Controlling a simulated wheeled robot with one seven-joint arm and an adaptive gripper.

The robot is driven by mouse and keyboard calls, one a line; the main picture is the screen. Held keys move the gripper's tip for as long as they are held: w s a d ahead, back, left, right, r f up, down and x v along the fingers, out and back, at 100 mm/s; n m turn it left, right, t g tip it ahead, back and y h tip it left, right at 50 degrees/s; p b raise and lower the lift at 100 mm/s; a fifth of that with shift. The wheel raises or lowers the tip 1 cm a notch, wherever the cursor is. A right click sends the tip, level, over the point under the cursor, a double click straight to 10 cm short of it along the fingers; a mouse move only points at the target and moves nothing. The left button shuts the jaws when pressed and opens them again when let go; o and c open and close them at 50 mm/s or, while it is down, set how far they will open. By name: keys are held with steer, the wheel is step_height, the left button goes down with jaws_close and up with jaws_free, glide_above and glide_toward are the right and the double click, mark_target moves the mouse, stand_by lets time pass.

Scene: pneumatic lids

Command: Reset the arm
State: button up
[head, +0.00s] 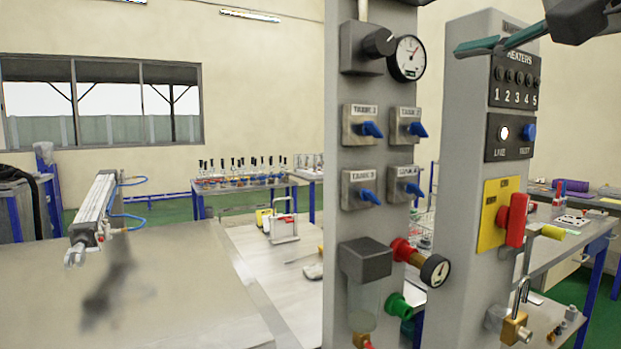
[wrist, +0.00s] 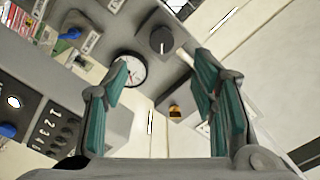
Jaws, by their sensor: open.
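My gripper (head: 497,46) shows at the top right of the head view, in front of the upper part of the heater column (head: 462,130). One teal finger pad and a dark link are visible there, and the rest is cut off by the frame. In the wrist view my gripper (wrist: 165,85) has its two teal-padded fingers spread wide with nothing between them. Beyond the fingers are a round gauge (wrist: 132,70) and a black knob (wrist: 161,40) on the grey panel.
The valve panel (head: 333,130) with blue handles stands mid-view. The heater column carries a red switch (head: 513,220) and a padlock (head: 515,328). A pneumatic cylinder (head: 96,205) is above the left table (head: 200,290). Open air lies left of the panel.

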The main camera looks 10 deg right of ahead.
steer(key=a+f+n+g+h+p, duration=0.1)
steer(key=a+f+n+g+p, duration=0.2)
steer(key=f, duration=0.7)
steer(key=s+f+n+g+h+p, duration=0.1)
steer(key=s+f+g, duration=0.4)
steer(key=f, duration=0.6)
steer(key=s+f+n+g+h+p, duration=0.2)
steer(key=s+f+g+h+p, duration=0.1)
steer(key=s+f, duration=0.6)
step_height(320, 180, down, 4)
steer(key=shift+a+r+g+h+p, duration=0.2)
steer(key=shift+g+h+p, duration=0.15)
steer(key=shift+g, duration=0.55)
